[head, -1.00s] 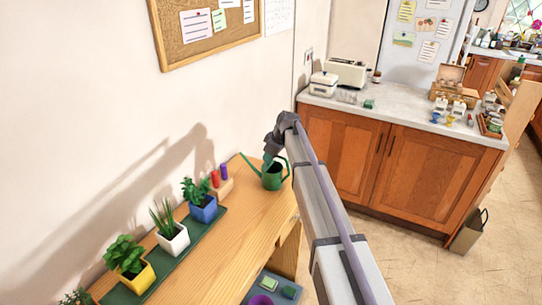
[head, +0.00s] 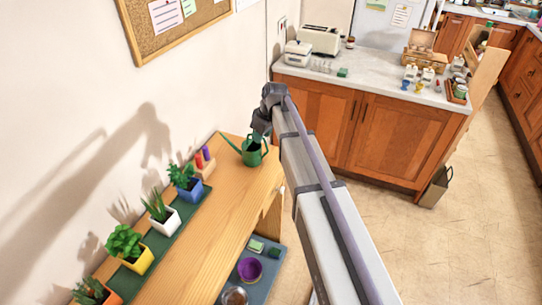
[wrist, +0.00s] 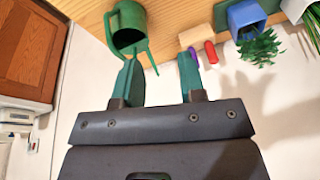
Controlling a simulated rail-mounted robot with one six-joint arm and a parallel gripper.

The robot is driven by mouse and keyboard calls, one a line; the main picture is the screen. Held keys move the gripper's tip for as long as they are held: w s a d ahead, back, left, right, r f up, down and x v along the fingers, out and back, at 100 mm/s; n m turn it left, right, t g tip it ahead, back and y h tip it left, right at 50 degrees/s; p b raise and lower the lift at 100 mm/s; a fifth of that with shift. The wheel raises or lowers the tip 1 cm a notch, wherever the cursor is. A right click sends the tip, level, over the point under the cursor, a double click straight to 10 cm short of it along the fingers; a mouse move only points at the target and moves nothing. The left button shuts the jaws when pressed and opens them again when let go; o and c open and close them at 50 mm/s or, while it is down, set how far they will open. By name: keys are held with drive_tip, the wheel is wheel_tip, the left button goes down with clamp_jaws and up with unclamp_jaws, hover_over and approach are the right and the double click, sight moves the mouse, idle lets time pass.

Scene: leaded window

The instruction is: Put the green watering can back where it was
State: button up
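The green watering can (head: 253,152) stands upright on the wooden bench (head: 213,213), near its far end. Its spout points left in the head view. In the wrist view the can (wrist: 127,22) shows past the fingertips, on the left side, with its thin spout reaching towards the gap between the fingers. My gripper (head: 262,124) is above the can in the head view, and its fingers look clear of it. In the wrist view my gripper (wrist: 160,62) has its two teal fingers spread apart, with nothing held between them.
Beside the can is a small wooden block (head: 203,166) with red and purple items. A blue pot (head: 190,190), a white pot (head: 168,222) and a yellow pot (head: 142,261) with plants stand on a green mat along the wall. A lower shelf (head: 262,282) holds a purple bowl (head: 249,269).

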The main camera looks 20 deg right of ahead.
drive_tip(key=s+a+m+g+h, duration=0.2)
drive_tip(key=s+m, duration=0.5)
drive_tip(key=s, duration=2)
wheel_tip(320, 180, down, 7)
drive_tip(key=b, duration=0.6)
drive_tip(key=shift+d+r+h, duration=0.2)
drive_tip(key=shift+d+h, duration=0.1)
drive_tip(key=shift+d, duration=0.05)
